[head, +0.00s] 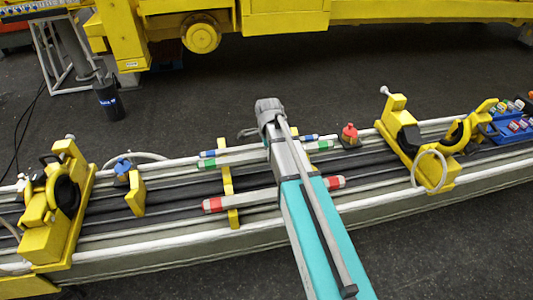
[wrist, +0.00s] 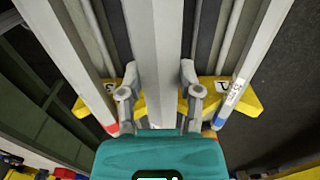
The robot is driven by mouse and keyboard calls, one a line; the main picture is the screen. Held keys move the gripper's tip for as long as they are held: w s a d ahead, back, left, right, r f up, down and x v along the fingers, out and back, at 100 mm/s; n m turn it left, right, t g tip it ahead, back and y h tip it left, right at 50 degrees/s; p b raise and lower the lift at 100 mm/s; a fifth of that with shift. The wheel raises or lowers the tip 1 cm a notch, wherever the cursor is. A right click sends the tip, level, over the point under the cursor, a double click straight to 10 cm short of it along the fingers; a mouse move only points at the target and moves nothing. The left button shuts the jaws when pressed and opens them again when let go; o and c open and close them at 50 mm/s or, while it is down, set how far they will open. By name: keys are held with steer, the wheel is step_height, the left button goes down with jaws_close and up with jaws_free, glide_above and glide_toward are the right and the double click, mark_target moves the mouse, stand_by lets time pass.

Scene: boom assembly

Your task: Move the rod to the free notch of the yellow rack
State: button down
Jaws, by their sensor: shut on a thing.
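My gripper (wrist: 159,78) is shut on a long grey rod (wrist: 155,35), which runs up the wrist view between its two fingers. The rod's near end is hidden by my teal gripper body. The yellow rack (wrist: 245,102) lies beneath, with marks on its face; its notches are hard to make out. In the head view the rack (head: 227,182) crosses the rail left of my arm, which hides my fingers. A green-ended rod (head: 230,158) and a red-ended rod (head: 262,197) pass under my arm. The green-ended one seems to be the held rod, but I cannot be sure.
A blue-ended rod (head: 208,154) lies behind the green-ended one. Yellow clamp stands rise at the left (head: 62,200) and right (head: 405,140) of the rail. A red knob (head: 349,132) and a blue bin (head: 507,124) stand to the right.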

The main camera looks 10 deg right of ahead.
steer(key=shift+f+b, duration=1.2)
steer(key=shift+f, duration=0.15)
steer(key=shift+f+b, duration=1.75)
stand_by(0.3)
steer(key=shift+c, duration=1)
jaws_free()
steer(key=shift+r, duration=0.15)
